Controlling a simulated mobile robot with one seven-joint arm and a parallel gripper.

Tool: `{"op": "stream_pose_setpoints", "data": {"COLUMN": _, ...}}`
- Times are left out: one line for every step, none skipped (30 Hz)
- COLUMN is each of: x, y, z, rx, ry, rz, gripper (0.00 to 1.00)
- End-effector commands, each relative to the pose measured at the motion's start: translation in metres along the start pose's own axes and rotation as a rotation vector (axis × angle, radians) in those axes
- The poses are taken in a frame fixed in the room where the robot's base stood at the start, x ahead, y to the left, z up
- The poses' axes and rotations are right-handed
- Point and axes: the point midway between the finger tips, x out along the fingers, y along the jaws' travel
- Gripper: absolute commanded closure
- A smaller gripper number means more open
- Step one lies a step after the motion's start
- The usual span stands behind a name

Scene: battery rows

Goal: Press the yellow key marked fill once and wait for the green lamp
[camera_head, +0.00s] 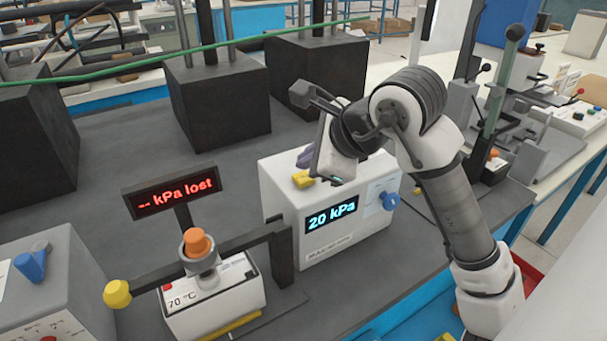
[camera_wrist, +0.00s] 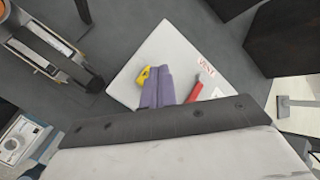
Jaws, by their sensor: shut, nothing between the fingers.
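The yellow key (camera_head: 303,180) sits on top of a white box (camera_head: 277,205) whose blue display (camera_head: 331,215) reads 20 kPa. In the wrist view the yellow key (camera_wrist: 144,76) shows partly, beside the purple fingertips. My gripper (camera_head: 305,157) is shut and empty, its purple fingers (camera_wrist: 159,72) pointing down at the box top. The fingertips overlap the key's edge in the wrist view; I cannot tell whether they touch it. No fill marking is readable. A small green spot (camera_head: 336,181) shows on the box near my wrist; I cannot tell whether it is a lit lamp.
A red key (camera_wrist: 195,92) lies right of my fingers, near red lettering that seems to read VENT. A blue knob (camera_head: 389,200) is on the box front. A red-lettered sign (camera_head: 172,192) reads "kPa lost". Black blocks (camera_head: 218,97) stand behind.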

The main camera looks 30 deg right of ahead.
Motion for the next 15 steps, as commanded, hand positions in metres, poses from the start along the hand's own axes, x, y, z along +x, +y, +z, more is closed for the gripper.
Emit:
{"op": "stream_pose_setpoints", "data": {"x": 0.000, "y": 0.000, "z": 0.000, "rx": 0.000, "ry": 0.000, "rz": 0.000, "gripper": 1.00}}
{"op": "stream_pose_setpoints", "data": {"x": 0.000, "y": 0.000, "z": 0.000, "rx": 0.000, "ry": 0.000, "rz": 0.000, "gripper": 1.00}}
{"op": "stream_pose_setpoints", "data": {"x": 0.000, "y": 0.000, "z": 0.000, "rx": 0.000, "ry": 0.000, "rz": 0.000, "gripper": 1.00}}
{"op": "stream_pose_setpoints", "data": {"x": 0.000, "y": 0.000, "z": 0.000, "rx": 0.000, "ry": 0.000, "rz": 0.000, "gripper": 1.00}}
{"op": "stream_pose_setpoints", "data": {"x": -0.001, "y": -0.001, "z": 0.001, "rx": 0.000, "ry": 0.000, "rz": 0.000, "gripper": 1.00}}
{"op": "stream_pose_setpoints", "data": {"x": -0.002, "y": -0.002, "z": 0.001, "rx": 0.000, "ry": 0.000, "rz": -0.001, "gripper": 1.00}}
{"op": "stream_pose_setpoints", "data": {"x": -0.003, "y": -0.003, "z": 0.002, "rx": 0.000, "ry": 0.001, "rz": -0.001, "gripper": 1.00}}
{"op": "stream_pose_setpoints", "data": {"x": -0.005, "y": -0.004, "z": 0.003, "rx": 0.000, "ry": 0.001, "rz": -0.001, "gripper": 1.00}}
{"op": "stream_pose_setpoints", "data": {"x": -0.007, "y": -0.005, "z": 0.005, "rx": -0.001, "ry": 0.001, "rz": -0.001, "gripper": 1.00}}
{"op": "stream_pose_setpoints", "data": {"x": -0.009, "y": -0.007, "z": 0.007, "rx": -0.001, "ry": 0.001, "rz": -0.001, "gripper": 1.00}}
{"op": "stream_pose_setpoints", "data": {"x": -0.011, "y": -0.008, "z": 0.008, "rx": -0.001, "ry": 0.001, "rz": -0.001, "gripper": 1.00}}
{"op": "stream_pose_setpoints", "data": {"x": -0.014, "y": -0.010, "z": 0.010, "rx": -0.001, "ry": 0.001, "rz": -0.001, "gripper": 1.00}}
{"op": "stream_pose_setpoints", "data": {"x": -0.016, "y": -0.012, "z": 0.012, "rx": -0.001, "ry": 0.001, "rz": -0.001, "gripper": 1.00}}
{"op": "stream_pose_setpoints", "data": {"x": -0.018, "y": -0.013, "z": 0.014, "rx": -0.001, "ry": 0.001, "rz": 0.000, "gripper": 1.00}}
{"op": "stream_pose_setpoints", "data": {"x": -0.021, "y": -0.015, "z": 0.016, "rx": -0.001, "ry": 0.001, "rz": 0.000, "gripper": 1.00}}
